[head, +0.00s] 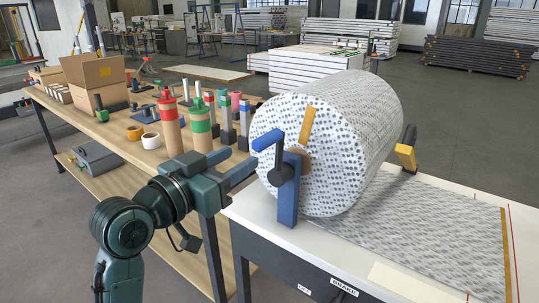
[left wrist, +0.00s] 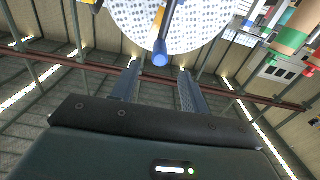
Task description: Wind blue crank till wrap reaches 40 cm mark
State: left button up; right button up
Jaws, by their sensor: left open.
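The blue crank (head: 287,190) stands at the near end of a large patterned roll (head: 350,130). My left gripper (head: 248,170) is open, just left of the crank and below the handle. In the left wrist view the blue handle (left wrist: 160,57) shows beyond the tips of my open fingers (left wrist: 158,72), roughly centred between them, not gripped. The patterned wrap (head: 420,230) lies flat on the white table, with an orange strip (head: 507,258) along its right edge. Thin red lines lie near it; no 40 cm label is readable. My right gripper is not in view.
A wooden bench (head: 110,145) at left holds boxes, striped posts and tape rolls. A yellow block with a black part (head: 406,155) sits right of the roll. The white table (head: 255,225) carries OFF and BRAKE labels (head: 344,286) on its front.

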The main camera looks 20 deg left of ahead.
aim_at(270, 140)
pick_arm(q)
jog(key=p+x, duration=0.1)
jog(key=x, duration=1)
jog(key=shift+c, duration=0.2)
grip_shut()
